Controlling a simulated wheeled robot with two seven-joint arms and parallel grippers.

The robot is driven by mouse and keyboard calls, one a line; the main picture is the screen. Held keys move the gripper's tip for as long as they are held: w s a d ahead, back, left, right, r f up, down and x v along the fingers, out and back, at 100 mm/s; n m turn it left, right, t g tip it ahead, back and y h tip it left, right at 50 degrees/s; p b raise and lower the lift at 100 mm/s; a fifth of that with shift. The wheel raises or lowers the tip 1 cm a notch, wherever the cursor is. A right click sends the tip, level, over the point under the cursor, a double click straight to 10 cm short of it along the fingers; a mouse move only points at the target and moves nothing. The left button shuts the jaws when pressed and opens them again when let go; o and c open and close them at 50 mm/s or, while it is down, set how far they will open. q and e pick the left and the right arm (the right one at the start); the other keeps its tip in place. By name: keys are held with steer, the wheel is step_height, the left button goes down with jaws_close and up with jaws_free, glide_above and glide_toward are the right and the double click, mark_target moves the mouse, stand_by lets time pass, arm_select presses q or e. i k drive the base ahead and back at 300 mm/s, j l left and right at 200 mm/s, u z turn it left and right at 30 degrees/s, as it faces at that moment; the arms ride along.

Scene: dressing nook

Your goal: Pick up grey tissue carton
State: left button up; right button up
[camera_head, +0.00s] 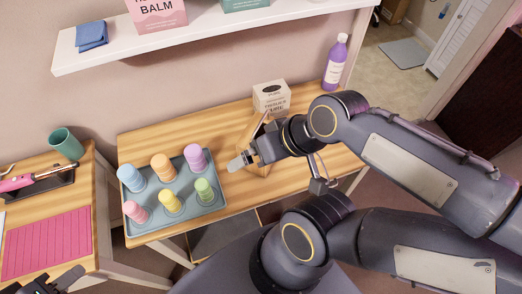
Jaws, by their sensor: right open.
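The tissue carton (272,97) is a pale grey-white cube with dark print and a dark oval on top. It stands upright at the back of the wooden table, against the wall. My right gripper (248,148) is open, in front of the carton and a little to its left in the picture, apart from it. My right arm covers the table to the right of the carton. My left gripper (58,281) shows only in part at the bottom left corner, far from the carton; its jaw state is unclear.
A blue-grey tray (148,224) with several pastel cups is left of my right gripper. A purple bottle (336,62) stands right of the carton. A white shelf (210,35) overhangs the back. A side table (82,200) holds a teal cup (66,144) and pink mat (48,245).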

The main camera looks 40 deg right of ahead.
mark_target(275, 96)
steer(key=z, duration=1.4)
